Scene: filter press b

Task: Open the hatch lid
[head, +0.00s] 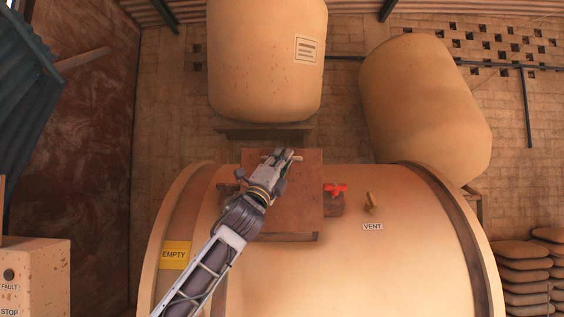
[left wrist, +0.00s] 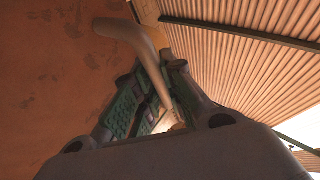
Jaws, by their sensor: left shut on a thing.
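The hatch lid (head: 297,205) is a rusty brown square plate on top of the large cream tank (head: 330,275). My left gripper (head: 287,158) is over the far part of the lid and is shut on a handle. In the left wrist view the handle (left wrist: 125,32) is a pale curved bar that runs between the green-padded fingers (left wrist: 150,100). The lid's brown face (left wrist: 50,70) fills the left of that view. My arm hides the left part of the lid in the head view. My right gripper is not in view.
A red knob (head: 335,189) sits just right of the lid, with a brass vent fitting (head: 372,202) beyond it. Two cream vessels (head: 266,65) (head: 425,105) stand behind. A control box (head: 35,270) is at left; stacked sacks (head: 522,265) are at right.

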